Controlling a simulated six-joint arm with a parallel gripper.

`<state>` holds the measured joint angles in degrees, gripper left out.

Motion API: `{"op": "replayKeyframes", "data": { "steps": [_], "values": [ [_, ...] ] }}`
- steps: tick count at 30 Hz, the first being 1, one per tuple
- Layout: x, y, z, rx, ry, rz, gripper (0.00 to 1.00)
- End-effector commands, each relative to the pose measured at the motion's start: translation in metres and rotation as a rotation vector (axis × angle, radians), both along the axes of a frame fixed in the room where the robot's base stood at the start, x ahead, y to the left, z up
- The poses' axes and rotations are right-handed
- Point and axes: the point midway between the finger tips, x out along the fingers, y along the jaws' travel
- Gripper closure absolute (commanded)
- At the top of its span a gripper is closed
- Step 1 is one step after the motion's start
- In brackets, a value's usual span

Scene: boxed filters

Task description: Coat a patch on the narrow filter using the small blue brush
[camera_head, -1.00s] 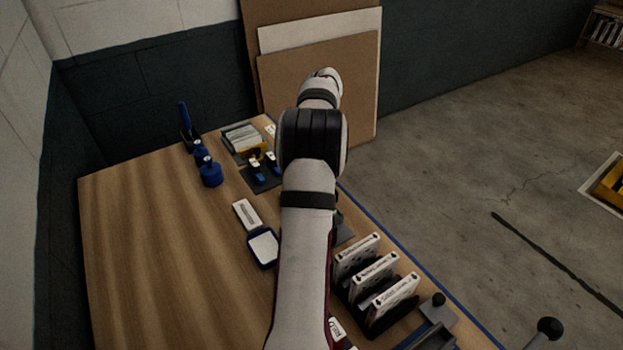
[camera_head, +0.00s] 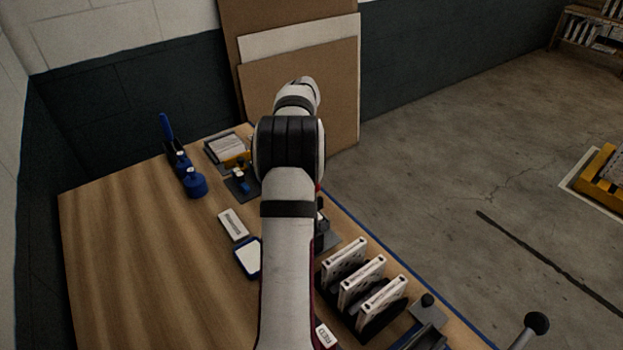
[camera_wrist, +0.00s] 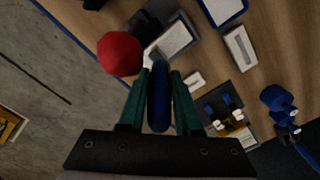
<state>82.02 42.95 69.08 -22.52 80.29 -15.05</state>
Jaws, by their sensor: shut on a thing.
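My gripper (camera_wrist: 158,100) has green fingers closed on the upright blue handle (camera_wrist: 158,85) of a brush in the wrist view. Three white filters (camera_head: 362,282) stand in a black rack (camera_head: 376,328) right of my arm in the head view; I cannot tell which one is narrow. A pale rectangle in a dark grey frame (camera_wrist: 172,38) lies just beyond the fingertips in the wrist view. A dark holder (camera_wrist: 220,103) with blue-handled pieces is to the right of the fingers.
A blue-framed white pad (camera_head: 247,257) and a white labelled block (camera_head: 233,224) lie on the wooden table (camera_head: 130,250). A red ball (camera_wrist: 120,53) is close to the left finger. The table's left side is clear.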

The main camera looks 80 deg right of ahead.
Motion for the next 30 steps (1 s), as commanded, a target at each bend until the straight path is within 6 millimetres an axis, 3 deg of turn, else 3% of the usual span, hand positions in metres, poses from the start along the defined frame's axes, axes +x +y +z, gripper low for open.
{"op": "replayKeyframes", "data": {
  "steps": [19,30],
  "values": [
    [0.042,0.042,0.000,0.001,0.000,0.001,1.00],
    [0.041,0.042,0.040,-0.001,0.000,-0.001,1.00]
  ]
}}
